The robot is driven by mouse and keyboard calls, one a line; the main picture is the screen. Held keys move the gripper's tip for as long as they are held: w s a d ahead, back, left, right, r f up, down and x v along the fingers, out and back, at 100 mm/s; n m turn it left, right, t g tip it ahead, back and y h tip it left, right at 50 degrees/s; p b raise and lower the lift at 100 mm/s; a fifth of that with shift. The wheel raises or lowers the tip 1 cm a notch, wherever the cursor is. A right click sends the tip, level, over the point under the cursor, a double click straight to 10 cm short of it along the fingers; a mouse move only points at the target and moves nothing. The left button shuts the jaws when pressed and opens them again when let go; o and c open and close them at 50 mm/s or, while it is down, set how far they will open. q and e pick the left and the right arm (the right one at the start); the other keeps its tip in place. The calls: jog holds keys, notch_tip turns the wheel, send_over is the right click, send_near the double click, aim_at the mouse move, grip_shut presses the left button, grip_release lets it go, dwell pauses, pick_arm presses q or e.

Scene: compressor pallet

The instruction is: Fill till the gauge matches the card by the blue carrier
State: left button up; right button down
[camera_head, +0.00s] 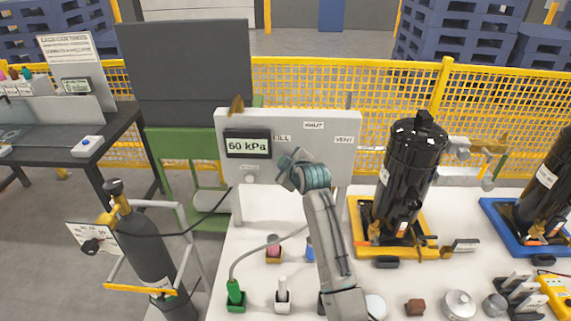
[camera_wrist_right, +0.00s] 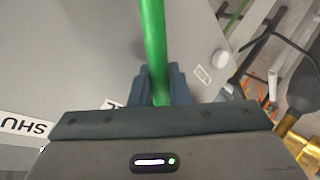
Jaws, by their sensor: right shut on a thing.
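The white panel (camera_head: 228,170) carries a display (camera_head: 247,144) reading 60 kPa and labels for FILL, SHUT and VENT. My right gripper (camera_head: 290,165) is at the panel's front, below and between the labels. In the right wrist view its jaws (camera_wrist_right: 162,88) are shut on a green handle (camera_wrist_right: 152,45); the SHUT label (camera_wrist_right: 25,126) shows partly there. The blue carrier (camera_head: 510,222) stands at the far right with a black vessel (camera_head: 548,180). My left gripper is not in view.
A yellow carrier (camera_head: 358,215) with a black vessel (camera_head: 410,175) stands right of the panel. A green hose fitting (camera_head: 235,295) and several small parts sit at the front of the white table. A dark gas cylinder (camera_head: 150,250) stands at left.

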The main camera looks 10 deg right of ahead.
jog(key=c, duration=1.4)
grip_release()
jog(key=shift+c, duration=0.2)
jog(key=shift+s+r, duration=0.1)
jog(key=shift+s, duration=0.35)
jog(key=b+v, duration=0.3)
jog(key=v, duration=0.6)
jog(key=shift+s+r, duration=0.3)
jog(key=shift+d, duration=0.1)
